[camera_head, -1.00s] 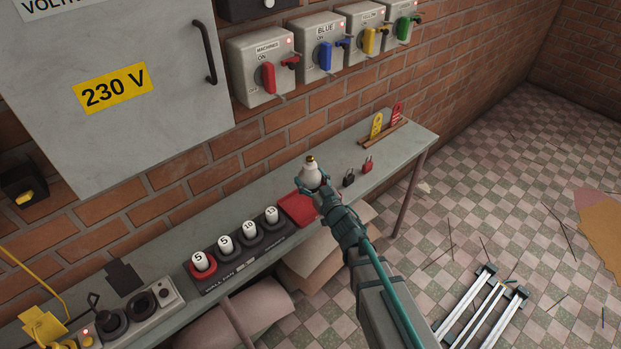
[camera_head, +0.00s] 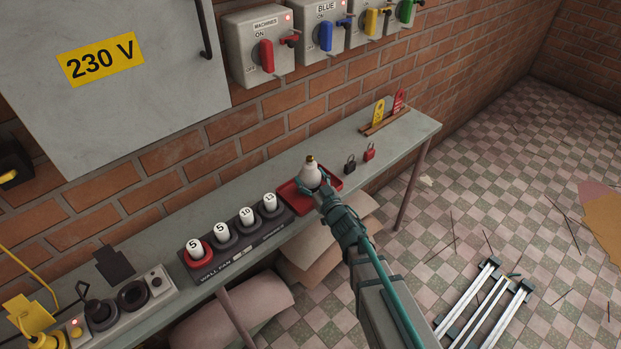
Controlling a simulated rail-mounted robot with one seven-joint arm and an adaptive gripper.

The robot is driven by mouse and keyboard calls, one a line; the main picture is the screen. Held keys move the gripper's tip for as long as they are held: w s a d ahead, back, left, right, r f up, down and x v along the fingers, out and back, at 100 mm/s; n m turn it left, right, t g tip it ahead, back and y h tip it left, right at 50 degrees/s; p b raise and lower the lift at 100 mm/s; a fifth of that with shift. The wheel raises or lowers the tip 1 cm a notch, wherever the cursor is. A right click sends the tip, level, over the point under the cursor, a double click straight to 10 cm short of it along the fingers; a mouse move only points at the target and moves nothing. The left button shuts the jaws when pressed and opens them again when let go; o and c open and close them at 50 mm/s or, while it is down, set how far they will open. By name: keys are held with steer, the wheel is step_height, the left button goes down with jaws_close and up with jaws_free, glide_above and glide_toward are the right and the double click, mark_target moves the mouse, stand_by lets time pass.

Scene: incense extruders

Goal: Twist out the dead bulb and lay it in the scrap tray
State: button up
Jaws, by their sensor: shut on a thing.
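My gripper (camera_head: 323,190) is shut on a white bulb (camera_head: 310,175), which is upright with its brass-coloured cap on top. The bulb shows in front of the red tray (camera_head: 287,193) on the grey bench. It appears to be over the tray, but I cannot tell its height or whether it touches. The gripper and bulb hide part of the tray. My arm reaches in from the lower right.
Left of the tray is a black holder (camera_head: 238,250) with several numbered white cylinders. A black padlock (camera_head: 350,165) and a red padlock (camera_head: 369,152) lie to the right. Wall switches (camera_head: 256,50) are above. Bare bench lies behind the tray.

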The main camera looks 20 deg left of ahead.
steer(key=o, duration=1.1)
